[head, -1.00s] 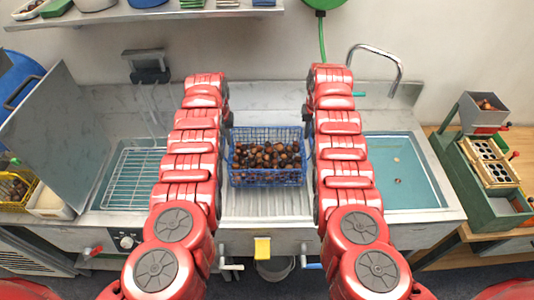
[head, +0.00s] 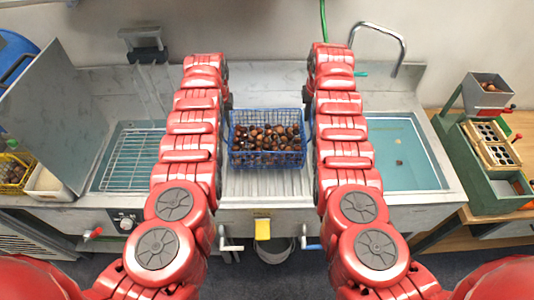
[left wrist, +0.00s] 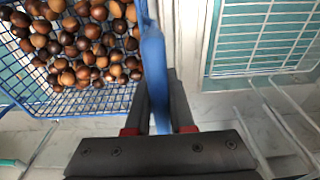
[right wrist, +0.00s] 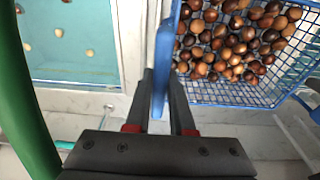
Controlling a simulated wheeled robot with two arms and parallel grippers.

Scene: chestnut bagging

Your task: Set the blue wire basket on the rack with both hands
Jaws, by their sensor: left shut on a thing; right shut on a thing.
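The blue wire basket (head: 266,160), full of brown chestnuts, is between my two arms over the ribbed middle section of the sink unit. My left gripper (left wrist: 160,110) is shut on the blue handle bar (left wrist: 152,60) at one side of the basket. My right gripper (right wrist: 163,105) is shut on the blue bar (right wrist: 164,60) at the opposite side. In the head view my arm links hide both gripper tips. The wire rack (head: 134,160) lies over the left basin, left of my left arm. It also shows in the left wrist view (left wrist: 265,35).
The right basin (head: 400,150) holds water with a few chestnuts. A tap (head: 380,35) stands behind it. A tilted metal panel (head: 50,110) stands left of the rack. A green machine (head: 490,150) is on the wooden table at far right.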

